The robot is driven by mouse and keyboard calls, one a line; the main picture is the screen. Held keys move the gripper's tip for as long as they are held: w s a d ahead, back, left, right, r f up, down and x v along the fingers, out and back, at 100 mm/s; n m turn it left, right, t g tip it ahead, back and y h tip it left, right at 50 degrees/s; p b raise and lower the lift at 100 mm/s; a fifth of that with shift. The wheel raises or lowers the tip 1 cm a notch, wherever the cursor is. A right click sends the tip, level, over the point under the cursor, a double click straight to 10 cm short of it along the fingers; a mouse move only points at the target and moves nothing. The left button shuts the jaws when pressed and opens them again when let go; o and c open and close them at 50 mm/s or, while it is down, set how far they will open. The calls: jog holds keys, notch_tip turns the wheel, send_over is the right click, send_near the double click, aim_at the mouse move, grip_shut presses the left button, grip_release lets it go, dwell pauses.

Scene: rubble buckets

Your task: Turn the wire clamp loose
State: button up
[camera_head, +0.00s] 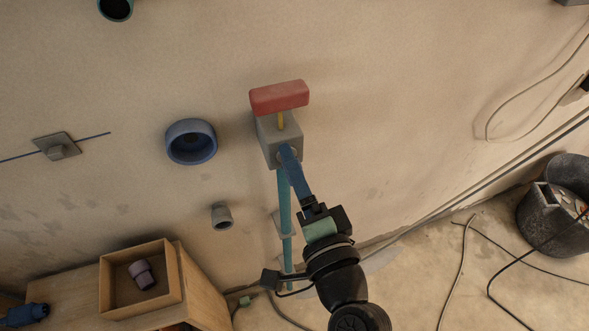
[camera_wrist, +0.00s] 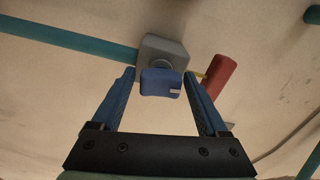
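The likely wire clamp is a grey square plate with a raised block (camera_head: 57,147) on the wall at the far left, with a thin blue wire running out both sides. My gripper (camera_head: 286,152) is well to the right of it, at a grey box (camera_head: 268,140) on a teal pipe. In the wrist view, my gripper (camera_wrist: 159,74) is open, its blue fingers on either side of a blue block (camera_wrist: 160,84) with a small white label, in front of the grey box (camera_wrist: 163,47). Narrow gaps show on both sides of the block. The clamp is not in the wrist view.
A red handle (camera_head: 279,97) on a yellow stem stands out from the grey box. A blue round cup (camera_head: 191,142) and a small grey fitting (camera_head: 222,216) are on the wall. A wooden box (camera_head: 112,287) stands lower left, a black bucket (camera_head: 545,224) at right.

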jog(key=shift+o, duration=0.4)
jog(key=b+v, duration=0.2)
jog(key=v, duration=1.1)
jog(key=shift+w+r, duration=0.1)
